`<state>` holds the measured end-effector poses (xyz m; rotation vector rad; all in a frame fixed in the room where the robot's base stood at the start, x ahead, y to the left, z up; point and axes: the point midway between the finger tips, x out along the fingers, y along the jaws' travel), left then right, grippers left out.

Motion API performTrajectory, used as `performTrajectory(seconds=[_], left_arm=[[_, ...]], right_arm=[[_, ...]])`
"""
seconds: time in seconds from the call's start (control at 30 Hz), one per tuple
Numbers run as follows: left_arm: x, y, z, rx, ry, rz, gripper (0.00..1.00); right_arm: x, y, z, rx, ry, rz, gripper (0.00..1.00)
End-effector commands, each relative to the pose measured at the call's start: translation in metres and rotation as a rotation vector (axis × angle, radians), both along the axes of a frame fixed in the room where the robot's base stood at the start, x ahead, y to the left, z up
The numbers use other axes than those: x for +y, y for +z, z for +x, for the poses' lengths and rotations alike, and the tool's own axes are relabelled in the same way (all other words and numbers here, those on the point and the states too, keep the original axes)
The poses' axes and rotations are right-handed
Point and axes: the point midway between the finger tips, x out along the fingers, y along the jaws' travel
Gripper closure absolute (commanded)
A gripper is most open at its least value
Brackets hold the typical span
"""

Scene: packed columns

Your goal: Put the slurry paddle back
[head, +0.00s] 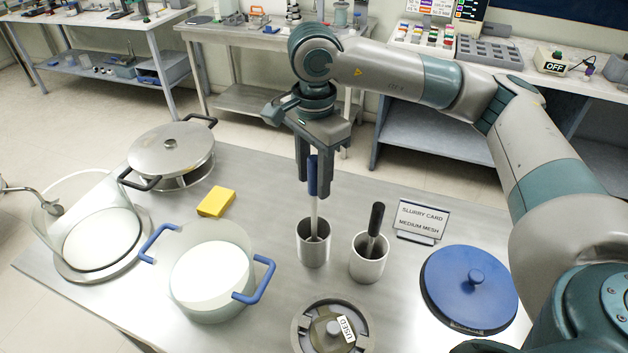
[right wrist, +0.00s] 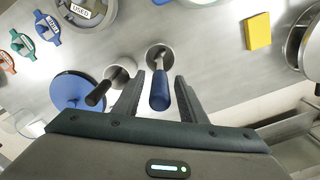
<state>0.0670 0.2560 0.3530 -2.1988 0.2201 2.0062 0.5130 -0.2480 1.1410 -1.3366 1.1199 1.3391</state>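A paddle with a blue handle (head: 313,174) stands almost upright in a steel cup (head: 313,253); its lower end is hidden inside. The handle also shows in the right wrist view (right wrist: 159,92). A second tool with a black handle (head: 376,220) leans in a white cup (head: 367,265) just to the right. My right gripper (head: 313,188) points down above the steel cup, one finger on each side of the blue handle. Gaps show between handle and fingers in the right wrist view (right wrist: 160,82), so it is open. My left gripper is out of view.
A blue lid (head: 450,290) and a card reading "SLURRY CARD MEDIUM MESH" (head: 422,216) are to the right. A round "USED" holder (head: 310,338) is in front. A blue-handled pot (head: 187,298), yellow block (head: 216,202) and lidded pan (head: 172,148) are left.

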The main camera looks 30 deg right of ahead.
Motion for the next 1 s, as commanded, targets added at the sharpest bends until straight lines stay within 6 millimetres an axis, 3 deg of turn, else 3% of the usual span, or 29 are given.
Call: performTrajectory(seconds=[0.5,0.7,1.0], left_arm=[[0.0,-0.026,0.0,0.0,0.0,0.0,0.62],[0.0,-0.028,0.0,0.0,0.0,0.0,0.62],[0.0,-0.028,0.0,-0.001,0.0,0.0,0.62]], right_arm=[[0.0,0.088,0.001,-0.004,0.001,0.0,0.62],[0.0,0.102,0.0,-0.001,0.001,-0.001,0.62],[0.0,0.106,0.0,0.0,0.001,-0.001,0.62]])
